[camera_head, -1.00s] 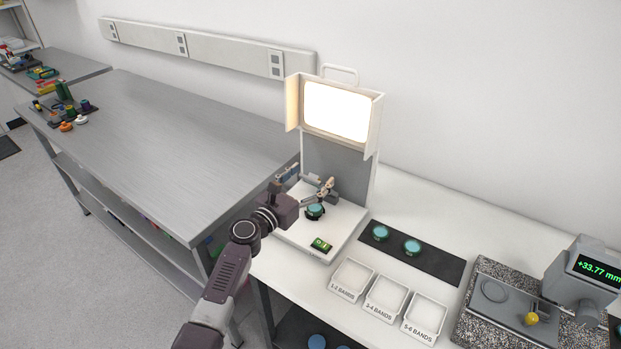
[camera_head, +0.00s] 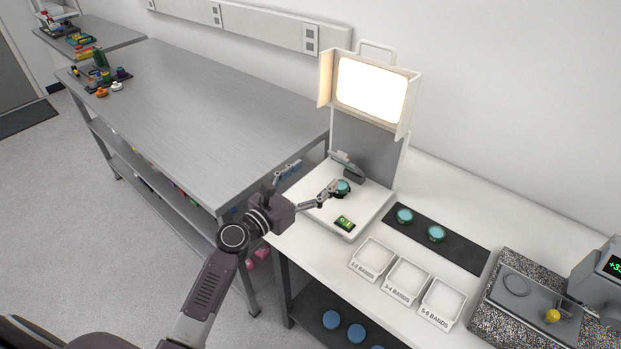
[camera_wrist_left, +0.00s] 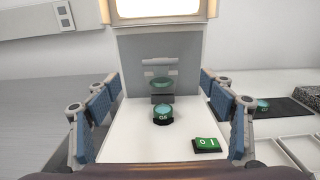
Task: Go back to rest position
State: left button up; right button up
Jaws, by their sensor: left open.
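My left gripper (camera_head: 312,181) is open and empty at the left front edge of the white interferometer stand (camera_head: 322,219). In the left wrist view its blue-padded fingers (camera_wrist_left: 160,92) are spread wide on both sides. A teal disc (camera_head: 343,187) in a dark holder sits on the stand, apart from the fingers by what the wrist view shows; there the disc reads "05" (camera_wrist_left: 162,113). A fainter teal disc shape (camera_wrist_left: 161,85) shows behind it, perhaps a reflection. My right gripper is not in view.
A lit panel (camera_head: 371,89) tops the stand; a green switch (camera_head: 344,222) is at its front. Two teal discs (camera_head: 405,215) lie on a dark mat (camera_head: 462,247). Labelled trays (camera_head: 373,259) stand in front. The steel bench (camera_head: 210,110) at left is mostly clear.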

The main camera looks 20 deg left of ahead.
pick_arm(q)
jog(key=shift+s+a, duration=0.2)
jog(key=shift+s, duration=0.2)
